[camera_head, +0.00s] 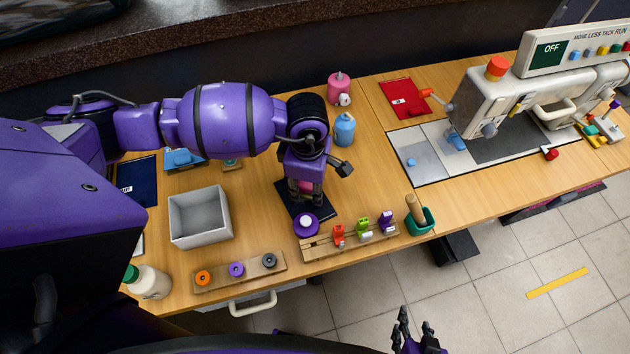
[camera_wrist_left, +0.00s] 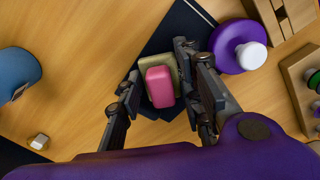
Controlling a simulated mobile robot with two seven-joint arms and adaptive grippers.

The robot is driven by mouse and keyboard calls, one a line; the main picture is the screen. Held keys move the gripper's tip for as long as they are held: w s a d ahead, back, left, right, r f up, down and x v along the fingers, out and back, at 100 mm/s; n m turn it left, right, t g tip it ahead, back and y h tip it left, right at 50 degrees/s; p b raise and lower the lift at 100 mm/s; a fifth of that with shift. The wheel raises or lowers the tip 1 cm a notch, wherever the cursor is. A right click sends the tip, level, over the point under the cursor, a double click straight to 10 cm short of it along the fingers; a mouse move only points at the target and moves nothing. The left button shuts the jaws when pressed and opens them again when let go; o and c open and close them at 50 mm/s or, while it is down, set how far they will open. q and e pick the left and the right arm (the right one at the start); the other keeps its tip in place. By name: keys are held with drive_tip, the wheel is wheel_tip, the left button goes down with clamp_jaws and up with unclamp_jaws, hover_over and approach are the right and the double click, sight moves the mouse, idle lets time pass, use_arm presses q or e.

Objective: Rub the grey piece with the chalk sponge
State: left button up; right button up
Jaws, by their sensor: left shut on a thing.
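My left gripper (camera_head: 304,187) points down over the wooden table, its fingers on either side of a small block with a pink top (camera_wrist_left: 160,86) and a grey-beige part (camera_wrist_left: 157,64), which I take to be the chalk sponge. A flat dark navy-grey piece (camera_head: 324,208) lies directly under the gripper; it also shows in the left wrist view (camera_wrist_left: 184,28). I take it to be the grey piece. I cannot tell whether the sponge touches it. My right gripper (camera_head: 415,328) is at the bottom edge, low and off the table, fingers apart and empty.
A purple round pot with a white knob (camera_head: 306,224) stands close beside the dark piece. A wooden rack (camera_head: 318,250) with coloured clips is in front. A grey bin (camera_head: 198,217) is left, blue (camera_head: 344,131) and pink (camera_head: 338,88) bottles behind. A sewing machine (camera_head: 487,98) stands right.

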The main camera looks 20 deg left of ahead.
use_arm(q)
drive_tip(key=shift+s+a+p, duration=0.5)
drive_tip(key=shift+s+a, duration=0.9)
drive_tip(key=shift+s+f, duration=0.1)
drive_tip(key=shift+f, duration=0.05)
use_arm(e)
drive_tip(key=shift+w+r+t, duration=0.3)
drive_tip(key=shift+w+r, duration=0.6)
drive_tip(key=shift+r, duration=0.05)
use_arm(q)
drive_tip(key=shift+r+p, duration=1.25)
drive_tip(key=shift+r, duration=1.35)
drive_tip(key=shift+f, duration=0.1)
use_arm(e)
drive_tip(key=w+r+t, duration=0.1)
drive_tip(key=w+r, duration=0.3)
drive_tip(key=shift+r, duration=0.3)
